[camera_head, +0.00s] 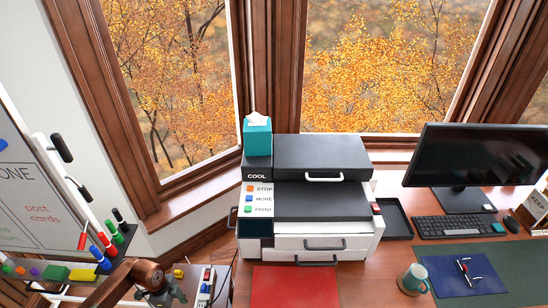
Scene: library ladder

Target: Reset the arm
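At the bottom left a brown, jointed arm part comes in from the lower edge. It ends in a rounded cap, and a dark grey piece (176,292) sits beside it, which looks like part of my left gripper. Its fingers cannot be made out, so I cannot tell whether it is open or shut. My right arm and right gripper are not in view.
Close by are a whiteboard (40,205) with its pens and a power strip (206,284). On the desk stand a printer (320,195) with a tissue box (257,138), a monitor (475,160), a keyboard (457,225) and a mug (412,281).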

